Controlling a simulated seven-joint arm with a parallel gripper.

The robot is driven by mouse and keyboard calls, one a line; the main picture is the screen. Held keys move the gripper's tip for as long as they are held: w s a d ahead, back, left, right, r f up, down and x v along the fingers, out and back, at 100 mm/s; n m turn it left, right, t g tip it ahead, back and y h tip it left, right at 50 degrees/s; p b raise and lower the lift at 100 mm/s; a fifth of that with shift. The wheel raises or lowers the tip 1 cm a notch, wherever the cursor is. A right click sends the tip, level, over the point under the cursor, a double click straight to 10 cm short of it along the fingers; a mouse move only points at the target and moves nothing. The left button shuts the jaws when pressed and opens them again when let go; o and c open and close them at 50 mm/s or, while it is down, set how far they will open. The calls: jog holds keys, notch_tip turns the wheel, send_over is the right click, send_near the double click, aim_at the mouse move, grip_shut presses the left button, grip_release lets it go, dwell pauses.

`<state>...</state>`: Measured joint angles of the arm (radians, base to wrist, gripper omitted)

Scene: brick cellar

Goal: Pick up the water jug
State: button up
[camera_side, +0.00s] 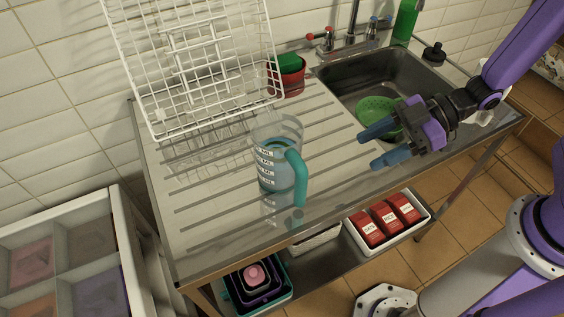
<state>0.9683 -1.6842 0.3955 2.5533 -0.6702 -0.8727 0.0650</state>
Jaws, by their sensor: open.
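The water jug (273,168) is clear with white measuring marks and a teal handle (298,178) on its right side. It stands upright on the ribbed metal drainboard (215,215), near the front edge. My gripper (374,147) has blue fingers and is open and empty. It is to the right of the jug and apart from it, with its fingers pointing left toward the handle side. Part of the sink's front edge is hidden behind my gripper.
A white wire rack (195,60) stands at the back left. A red container (287,78) is behind the jug. The sink (345,75) holds a green colander (378,112). A green bottle (405,22) stands near the taps (350,42). Red boxes (385,217) sit on a lower shelf.

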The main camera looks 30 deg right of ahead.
jog(key=y, duration=0.2)
send_near(283, 162)
jog(key=s+a+f, duration=0.4)
jog(key=shift+g, duration=0.3)
jog(key=shift+w+d+f+x, duration=0.1)
jog(key=shift+w+x, duration=0.05)
jog(key=shift+x, duration=0.9)
jog(key=shift+w+d+f+x, duration=0.1)
jog(key=shift+x, duration=0.95)
jog(key=shift+w+f+x, duration=0.15)
jog(key=shift+x, duration=0.95)
jog(key=shift+r, duration=0.15)
grip_shut()
